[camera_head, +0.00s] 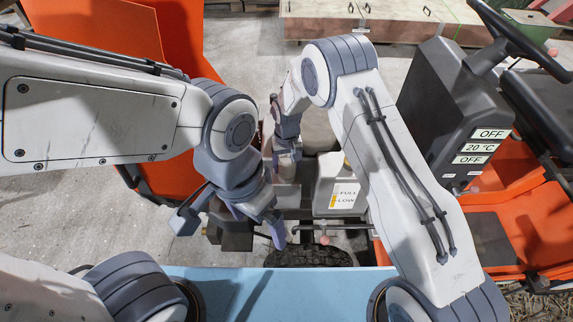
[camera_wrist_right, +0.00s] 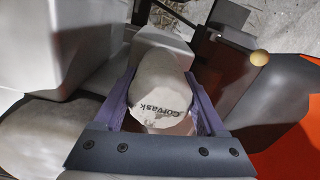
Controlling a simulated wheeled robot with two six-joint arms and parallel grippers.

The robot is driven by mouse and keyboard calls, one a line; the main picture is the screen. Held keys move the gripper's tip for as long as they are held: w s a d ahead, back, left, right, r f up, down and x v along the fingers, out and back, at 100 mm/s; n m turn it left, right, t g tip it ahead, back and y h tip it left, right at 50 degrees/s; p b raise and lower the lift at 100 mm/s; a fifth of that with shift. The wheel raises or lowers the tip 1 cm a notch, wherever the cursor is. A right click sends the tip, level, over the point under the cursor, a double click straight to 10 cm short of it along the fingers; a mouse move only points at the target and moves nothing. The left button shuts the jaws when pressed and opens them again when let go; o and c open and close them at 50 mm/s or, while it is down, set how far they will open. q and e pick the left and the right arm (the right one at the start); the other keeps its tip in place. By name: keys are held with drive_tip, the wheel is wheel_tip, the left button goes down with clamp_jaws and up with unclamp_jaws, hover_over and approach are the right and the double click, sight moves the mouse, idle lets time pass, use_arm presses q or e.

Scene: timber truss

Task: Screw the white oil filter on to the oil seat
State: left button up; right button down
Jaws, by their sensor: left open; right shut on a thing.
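The white oil filter (camera_wrist_right: 158,82), a pale cylinder with dark lettering like "Corvask" on its near end, shows in the right wrist view. My right gripper (camera_wrist_right: 160,112) is shut on it, with a purple finger on each side. In the head view my right gripper (camera_head: 285,148) points down at the engine area, and the filter is mostly hidden there. The oil seat cannot be made out; the filter's far end is hidden, so I cannot tell whether it touches the seat. My left gripper (camera_head: 232,228) is open and empty, lower and to the left of the right one.
A white tank (camera_head: 330,190) marked FULL and LOW stands right of my right gripper. A dark tyre (camera_head: 308,256) lies below it. Orange panels (camera_head: 185,35) rise at the left. A grey console (camera_head: 455,100) with OFF displays and a steering wheel (camera_head: 515,35) are at the right.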

unclamp_jaws()
drive_tip(key=shift+f, duration=0.1)
wheel_tip(320, 180, up, 11)
drive_tip(key=shift+f, duration=0.2)
drive_tip(key=shift+f, duration=0.15)
wheel_tip(320, 180, down, 10)
drive_tip(key=shift+f, duration=0.1)
drive_tip(key=shift+r+p, duration=0.35)
drive_tip(key=shift+r, duration=0.2)
drive_tip(key=shift+f, duration=0.15)
